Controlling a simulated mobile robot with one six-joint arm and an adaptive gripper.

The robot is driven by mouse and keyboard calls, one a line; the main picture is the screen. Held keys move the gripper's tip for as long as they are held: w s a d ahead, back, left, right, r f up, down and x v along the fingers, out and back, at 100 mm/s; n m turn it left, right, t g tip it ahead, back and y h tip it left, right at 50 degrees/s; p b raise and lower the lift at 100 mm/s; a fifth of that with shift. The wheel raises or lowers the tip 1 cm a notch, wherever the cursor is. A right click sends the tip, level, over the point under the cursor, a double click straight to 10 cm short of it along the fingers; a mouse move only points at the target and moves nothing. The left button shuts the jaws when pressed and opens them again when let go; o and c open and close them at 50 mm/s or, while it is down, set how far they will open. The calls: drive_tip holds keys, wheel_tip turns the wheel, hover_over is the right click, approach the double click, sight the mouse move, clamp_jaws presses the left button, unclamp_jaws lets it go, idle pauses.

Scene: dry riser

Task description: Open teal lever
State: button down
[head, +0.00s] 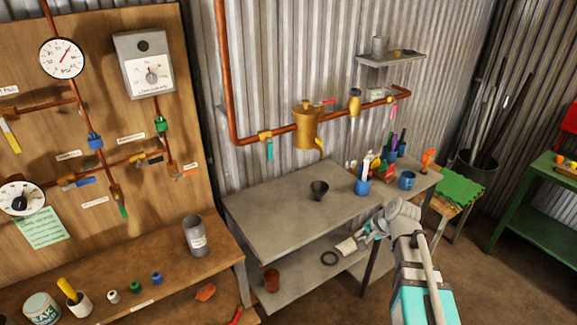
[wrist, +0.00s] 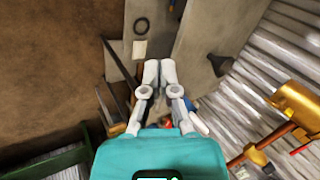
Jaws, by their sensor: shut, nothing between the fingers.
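A teal lever (head: 269,150) hangs down from a brass valve (head: 265,135) on the copper pipe along the corrugated wall, left of a brass canister-like fitting (head: 306,125). My gripper (head: 372,228) is shut and empty near the front right edge of the grey table, well right of and below the teal lever. In the wrist view my gripper (wrist: 160,65) has its fingertips together above the table's edge. I cannot make out the teal lever in the wrist view; the brass fitting (wrist: 298,103) shows at its right edge.
The grey table (head: 265,215) stands below the pipe with a dark funnel (head: 319,189) on it. A blue cup of tools (head: 362,186) and bottles stand toward its right end. A wooden board (head: 120,60) with gauges and other coloured levers is at left. Bare floor lies front right.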

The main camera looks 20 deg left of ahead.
drive_tip(key=w+a+r+m+t+y+b, duration=0.1)
drive_tip(key=w+a+r+m+t+y, duration=0.15)
drive_tip(key=w+a+m, duration=0.4)
drive_tip(key=w+a+r+m+t+y+b, duration=0.1)
drive_tip(key=w+a+y+b, duration=0.2)
drive_tip(key=a, duration=0.6)
drive_tip(key=m+t+y+b, duration=0.2)
drive_tip(key=m+t+y, duration=0.15)
drive_tip(key=m, duration=0.85)
approach(270, 149)
wheel_tip(270, 149, down, 3)
drive_tip(key=w+h, duration=0.1)
drive_tip(key=w, duration=0.2)
drive_tip(key=shift+w+a+r+m+t, duration=0.2)
drive_tip(key=shift+a+r+m+t, duration=0.15)
drive_tip(key=shift+m+t, duration=0.55)
drive_tip(key=shift+w+a, duration=0.15)
